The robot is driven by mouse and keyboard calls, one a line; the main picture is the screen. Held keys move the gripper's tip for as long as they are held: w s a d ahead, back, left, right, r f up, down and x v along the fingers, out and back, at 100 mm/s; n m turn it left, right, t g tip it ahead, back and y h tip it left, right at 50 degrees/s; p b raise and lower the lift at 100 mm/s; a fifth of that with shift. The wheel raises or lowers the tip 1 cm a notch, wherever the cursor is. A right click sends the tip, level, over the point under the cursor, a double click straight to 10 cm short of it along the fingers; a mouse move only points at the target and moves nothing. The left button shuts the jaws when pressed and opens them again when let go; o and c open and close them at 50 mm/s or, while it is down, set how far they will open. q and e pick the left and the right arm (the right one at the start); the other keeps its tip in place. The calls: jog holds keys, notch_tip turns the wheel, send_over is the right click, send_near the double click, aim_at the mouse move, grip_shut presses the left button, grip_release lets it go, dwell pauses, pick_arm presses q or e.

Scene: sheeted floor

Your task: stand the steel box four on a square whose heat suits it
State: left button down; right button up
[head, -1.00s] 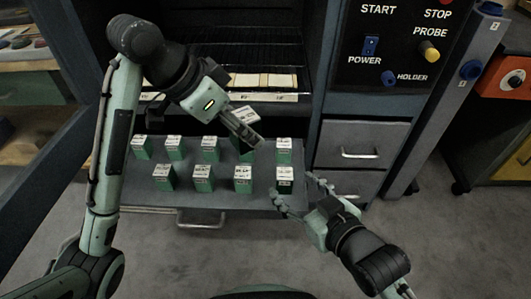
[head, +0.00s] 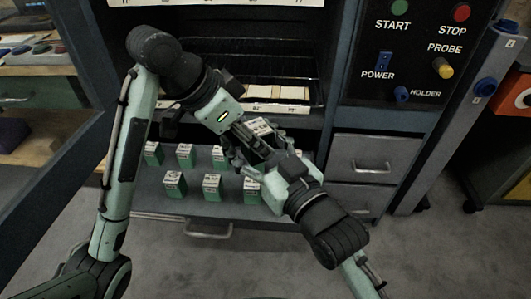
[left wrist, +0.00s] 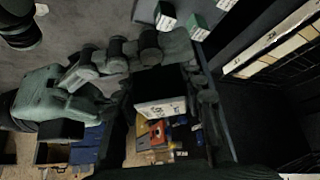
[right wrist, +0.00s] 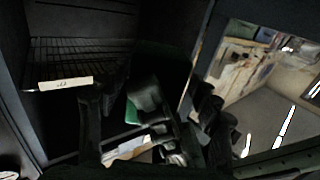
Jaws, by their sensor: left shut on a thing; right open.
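My left gripper (head: 256,142) is shut on a box with a white label top (head: 261,124), held above the drawer in front of the oven. This held box (left wrist: 160,92) shows its dark side and label in the left wrist view; the label is too small to read. My right gripper (head: 250,152) is open, its fingers close to the held box. In the right wrist view the box's green side (right wrist: 142,100) lies between the right fingers; contact is unclear. Pale squares (head: 268,92) lie in a row inside the oven above a labelled strip.
Several green boxes with white tops (head: 212,188) stand in two rows on the pulled-out drawer (head: 150,200), below the oven. A control panel (head: 420,50) and closed drawers (head: 375,158) are at the right. An open door frame (head: 60,130) stands at the left.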

jog(key=shift+x, duration=1.7)
jog(key=c, duration=0.9)
pick_arm(q)
jog(key=shift+d, duration=0.15)
pick_arm(e)
jog(key=shift+s+a, duration=0.1)
jog(key=shift+a, duration=0.05)
grip_shut()
pick_arm(q)
jog(key=c, duration=1)
grip_release()
jog(key=shift+o, duration=0.7)
jog(key=shift+r, duration=0.15)
pick_arm(e)
jog(key=shift+f, duration=0.1)
